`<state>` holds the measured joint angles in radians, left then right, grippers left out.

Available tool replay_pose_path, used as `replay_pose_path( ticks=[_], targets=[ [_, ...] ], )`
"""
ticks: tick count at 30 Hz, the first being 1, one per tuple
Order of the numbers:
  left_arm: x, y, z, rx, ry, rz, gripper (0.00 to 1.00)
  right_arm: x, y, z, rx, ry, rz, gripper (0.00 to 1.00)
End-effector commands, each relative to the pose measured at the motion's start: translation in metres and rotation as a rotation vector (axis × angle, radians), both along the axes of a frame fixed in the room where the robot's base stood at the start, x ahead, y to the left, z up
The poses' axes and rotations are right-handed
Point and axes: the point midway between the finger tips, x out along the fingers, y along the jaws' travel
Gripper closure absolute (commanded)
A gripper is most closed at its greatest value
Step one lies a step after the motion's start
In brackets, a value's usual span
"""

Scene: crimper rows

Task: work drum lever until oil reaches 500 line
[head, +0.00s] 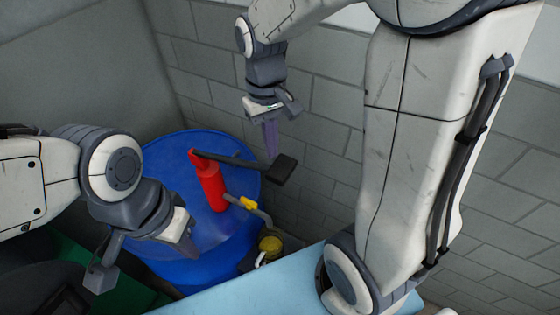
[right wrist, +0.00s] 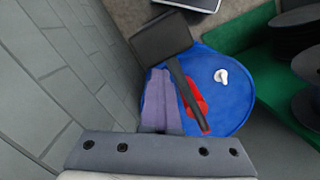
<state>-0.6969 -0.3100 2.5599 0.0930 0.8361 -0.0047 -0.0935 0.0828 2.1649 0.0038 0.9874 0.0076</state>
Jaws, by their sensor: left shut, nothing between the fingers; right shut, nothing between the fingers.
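A blue drum (head: 170,160) carries a red pump (head: 210,185) with a black lever (head: 232,160) ending in a thick black grip (head: 280,170). A spout with a yellow band (head: 248,203) leads down to a small vessel with yellow oil (head: 269,244); its lines are too small to read. My right gripper (head: 271,152) is shut and empty, fingers pointing down close beside the lever. In the right wrist view its purple fingers (right wrist: 160,85) lie left of the lever bar (right wrist: 182,85); contact is unclear. My left gripper (head: 185,238) is at the drum's front left, its fingers mostly hidden.
A light blue surface (head: 280,296) lies at the front, by the vessel. Grey block walls (head: 320,105) stand close behind and right of the drum. A green thing (right wrist: 262,75) and dark round things (right wrist: 300,35) are beside the drum. A white cap (right wrist: 220,76) sits on its top.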

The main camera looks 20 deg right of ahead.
Motion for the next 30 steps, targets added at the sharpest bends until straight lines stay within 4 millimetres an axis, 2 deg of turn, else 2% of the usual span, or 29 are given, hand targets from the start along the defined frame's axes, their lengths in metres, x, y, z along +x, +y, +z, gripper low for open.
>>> replay_pose_path(
  ticks=[15, 21, 30],
  targets=[
    [0.0, 0.0, -0.016, 0.0, 0.0, 0.003, 1.0, 0.008, 0.0, 0.087, -0.003, 0.001, 0.001, 1.0],
    [0.0, 0.0, -0.016, 0.0, 0.0, 0.003, 1.0, 0.008, 0.0, 0.099, -0.002, 0.003, 0.001, 1.0],
    [0.0, 0.0, -0.016, 0.0, 0.0, 0.003, 1.0, 0.008, 0.0, 0.099, -0.002, 0.003, 0.001, 1.0]
  ],
)
